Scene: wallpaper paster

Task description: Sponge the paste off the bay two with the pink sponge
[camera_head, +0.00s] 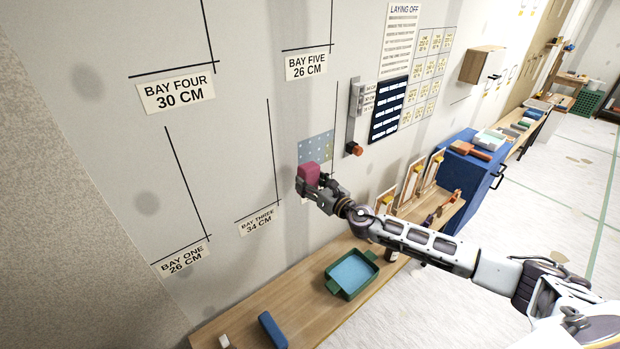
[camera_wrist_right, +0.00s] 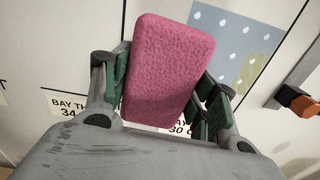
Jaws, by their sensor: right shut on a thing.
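My right gripper (camera_head: 318,188) is shut on the pink sponge (camera_head: 309,172) and holds it up at the wall. In the right wrist view the sponge (camera_wrist_right: 168,70) stands between the fingers. A blue-grey patch (camera_head: 316,146) with pale drop marks is on the wall just behind and above the sponge. In the wrist view this patch (camera_wrist_right: 225,40) also shows a yellowish area and is partly covered by the sponge. I cannot tell whether the sponge touches the wall. The label below this bay is mostly hidden. My left gripper is not in view.
A wooden bench (camera_head: 245,302) below holds a green tray (camera_head: 352,274) with a light blue inside and a blue block (camera_head: 272,330). Bay three's label (camera_head: 258,222) is to the left.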

